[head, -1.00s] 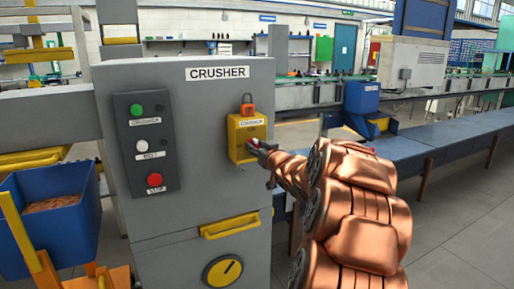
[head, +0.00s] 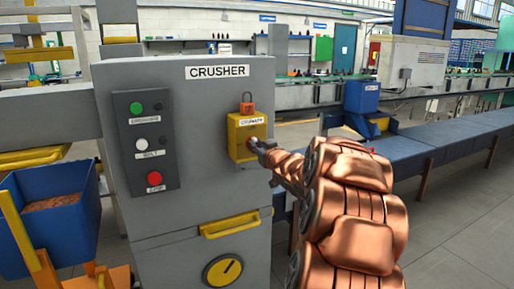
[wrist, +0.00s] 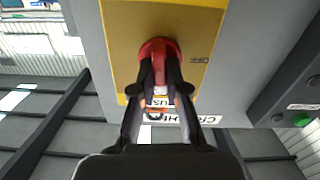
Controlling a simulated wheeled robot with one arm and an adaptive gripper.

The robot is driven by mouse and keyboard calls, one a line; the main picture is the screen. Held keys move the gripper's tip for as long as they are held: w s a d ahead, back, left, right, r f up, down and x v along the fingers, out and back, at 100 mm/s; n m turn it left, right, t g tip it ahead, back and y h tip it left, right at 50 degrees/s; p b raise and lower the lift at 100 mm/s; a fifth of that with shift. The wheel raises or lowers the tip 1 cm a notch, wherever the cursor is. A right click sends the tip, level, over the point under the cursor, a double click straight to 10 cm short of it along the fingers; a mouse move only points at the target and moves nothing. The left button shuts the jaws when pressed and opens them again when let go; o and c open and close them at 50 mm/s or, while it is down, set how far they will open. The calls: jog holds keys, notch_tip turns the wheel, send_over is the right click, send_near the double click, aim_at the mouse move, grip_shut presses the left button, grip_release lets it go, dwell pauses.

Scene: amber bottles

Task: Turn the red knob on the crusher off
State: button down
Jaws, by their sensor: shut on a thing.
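The red knob (wrist: 158,47) sits on a yellow switch plate, and my gripper (wrist: 160,72) is shut on it in the wrist view. In the head view the yellow switch box (head: 236,140) is on the front of the grey crusher (head: 215,95), under the CRUSHER sign. My gripper (head: 256,144) reaches the box from the right, and only a little red of the knob shows there. An OFF label (wrist: 198,60) is on the plate beside the knob. An orange padlock (head: 248,106) is at the top of the box.
A dark panel (head: 145,175) with green, white and red buttons is left of the switch box. A yellow handle (head: 229,225) and a yellow dial (head: 222,271) are below. A blue bin (head: 50,225) stands at the left. A blue conveyor (head: 440,145) runs at the right.

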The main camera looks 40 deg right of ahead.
jog(key=n+b, duration=0.2)
jog(key=n, duration=0.3)
jog(key=n+b, duration=0.3)
jog(key=n, duration=0.3)
jog(key=n+b, duration=0.3)
jog(key=n, duration=0.2)
jog(key=shift+a+f+n, duration=0.25)
jog(key=shift+n, duration=0.05)
jog(key=shift+w+b, duration=0.1)
jog(key=shift+b, duration=0.25)
jog(key=c, duration=1.2)
grip_release()
jog(key=shift+v, duration=6)
